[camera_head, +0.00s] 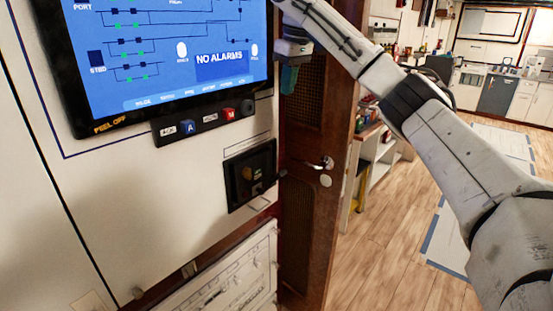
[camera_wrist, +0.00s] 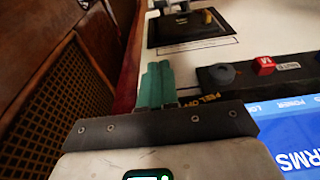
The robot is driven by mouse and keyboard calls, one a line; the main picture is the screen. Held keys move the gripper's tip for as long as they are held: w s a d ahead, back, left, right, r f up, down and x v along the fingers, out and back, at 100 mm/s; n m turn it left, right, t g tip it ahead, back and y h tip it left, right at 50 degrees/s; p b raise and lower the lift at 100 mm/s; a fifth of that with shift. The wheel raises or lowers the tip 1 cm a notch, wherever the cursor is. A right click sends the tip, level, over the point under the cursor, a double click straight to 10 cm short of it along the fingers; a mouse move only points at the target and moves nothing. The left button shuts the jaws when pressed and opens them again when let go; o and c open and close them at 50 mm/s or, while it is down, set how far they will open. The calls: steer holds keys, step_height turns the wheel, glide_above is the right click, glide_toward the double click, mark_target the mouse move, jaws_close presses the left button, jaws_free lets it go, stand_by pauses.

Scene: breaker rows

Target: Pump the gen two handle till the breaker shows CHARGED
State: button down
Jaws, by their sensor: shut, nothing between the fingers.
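My gripper (camera_head: 289,80) is at the top centre of the head view, beside the right edge of the wall screen. Its teal fingers (camera_wrist: 156,85) are together and empty in the wrist view. I cannot make out a handle labelled gen two or a CHARGED sign in either view. A black framed recess (camera_head: 250,174) with a small yellowish part is set in the white panel below the screen. It also shows at the top of the wrist view (camera_wrist: 162,36), beyond the fingers and apart from them.
The blue screen (camera_head: 222,62) reads NO ALARMS. A button strip (camera_head: 204,122) with blue A and red M buttons sits under it. A brown door (camera_head: 306,225) with a metal handle stands right of the panel. Open wooden floor (camera_head: 400,225) and a kitchen lie further right.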

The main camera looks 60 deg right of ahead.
steer(key=shift+w+f, duration=0.1)
steer(key=b, duration=0.1)
glide_above(282, 174)
steer(key=w+d, duration=0.3)
step_height(282, 174, down, 19)
steer(key=shift+s+a+f+p, duration=0.2)
steer(key=shift+s+f, duration=0.15)
steer(key=shift+f, duration=0.3)
steer(key=shift+s+a+f+p, duration=0.15)
steer(key=shift+s+f, duration=0.15)
steer(key=shift+f, duration=0.3)
steer(key=shift+s+a+f+p, duration=0.1)
steer(key=shift+s+a+f, duration=0.2)
steer(key=shift+f, duration=0.35)
steer(key=shift+d, duration=0.15)
